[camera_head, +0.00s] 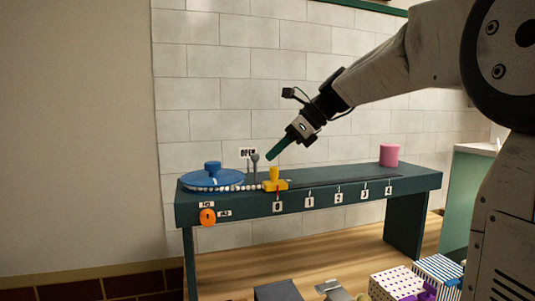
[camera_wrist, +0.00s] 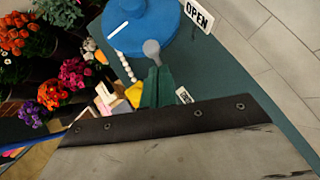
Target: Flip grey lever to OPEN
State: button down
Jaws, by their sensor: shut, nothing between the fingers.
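The grey lever (camera_head: 255,163) stands roughly upright on the dark green bench, beside the white OPEN sign (camera_head: 248,152). In the wrist view its round grey head (camera_wrist: 152,47) shows just beyond my fingertips, and the OPEN sign (camera_wrist: 198,14) is at upper right. My gripper (camera_head: 270,157) has green fingers and is shut and empty. Its tips point down to the left, close to the lever's right side in the head view. In the wrist view the fingers (camera_wrist: 158,72) overlap the lever's lower part, so I cannot tell whether they touch it.
A blue disc (camera_head: 190,182) with a knob lies left of the lever, with white beads along its edge. A yellow slider (camera_head: 275,184) sits close below my gripper. The bench (camera_head: 238,209) carries an orange dial (camera_head: 208,216), numbered labels and a pink cylinder (camera_head: 389,155).

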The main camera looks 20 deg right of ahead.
jog(key=shift+a+r, duration=0.1)
jog(key=shift+a, duration=0.1)
jog(key=shift+r, duration=0.75)
jog(key=f+v, duration=0.1)
jog(key=v, duration=1.2)
jog(key=shift+s+d, duration=0.4)
